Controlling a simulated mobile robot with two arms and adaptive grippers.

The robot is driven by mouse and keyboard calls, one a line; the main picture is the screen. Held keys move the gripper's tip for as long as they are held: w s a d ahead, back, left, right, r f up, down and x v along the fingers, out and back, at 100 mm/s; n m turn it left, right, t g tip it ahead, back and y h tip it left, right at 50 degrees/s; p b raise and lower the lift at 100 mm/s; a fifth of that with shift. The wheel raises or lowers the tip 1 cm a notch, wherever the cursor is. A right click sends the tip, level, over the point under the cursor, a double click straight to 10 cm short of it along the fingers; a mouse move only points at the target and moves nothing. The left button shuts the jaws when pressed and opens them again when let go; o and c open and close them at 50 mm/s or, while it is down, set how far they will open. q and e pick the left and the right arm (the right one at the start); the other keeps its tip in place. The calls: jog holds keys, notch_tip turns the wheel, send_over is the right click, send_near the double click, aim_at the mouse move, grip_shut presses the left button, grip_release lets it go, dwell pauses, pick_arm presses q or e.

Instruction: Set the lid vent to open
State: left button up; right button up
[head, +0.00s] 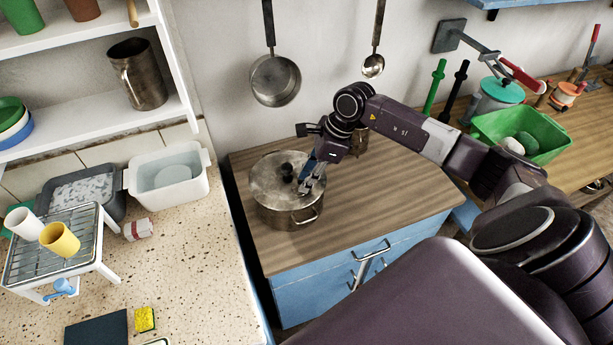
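A steel pot (277,217) with a metal lid (268,183) stands on the wooden top of the blue cabinet, and the lid sits on the pot. A dark knob (287,171) rises from the middle of the lid. My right gripper (307,187) reaches in from the right, with its fingers pointing down over the right part of the lid, close to the knob. I cannot tell whether the fingertips touch the lid or how far apart they are. The lid vent cannot be made out; the gripper covers that side. My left gripper is not in view.
The blue cabinet's wooden top (400,200) is mostly clear right of the pot. A small brown jar (359,141) stands behind the gripper. A pan (275,80) and a ladle (373,66) hang on the wall. A speckled stone counter (185,265) lies left.

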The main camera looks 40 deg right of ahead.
grip_shut()
jog(key=shift+m, duration=0.3)
jog(key=m+b, duration=0.2)
jog(key=s+m+t+b, duration=0.1)
jog(key=shift+a+f+h, duration=0.2)
jog(key=shift+a+h, duration=0.05)
jog(key=shift+h, duration=0.15)
jog(key=m+b, duration=0.1)
jog(key=m+h+b, duration=0.1)
jog(key=m, duration=0.1)
jog(key=a+m+t+b, duration=0.1)
jog(key=m+b, duration=0.1)
jog(key=shift+s+h, duration=0.3)
jog(key=shift+s, duration=0.1)
jog(key=shift+s+a+r+m+h+b, duration=0.1)
jog(key=shift+a+m+h+b, duration=0.2)
jog(key=shift+m+b, duration=0.5)
jog(key=shift+s+a+r+m+h+b, duration=0.1)
jog(key=shift+m+h+b, duration=0.4)
jog(key=shift+m, duration=0.4)
jog(key=shift+o, duration=0.6)
grip_release()
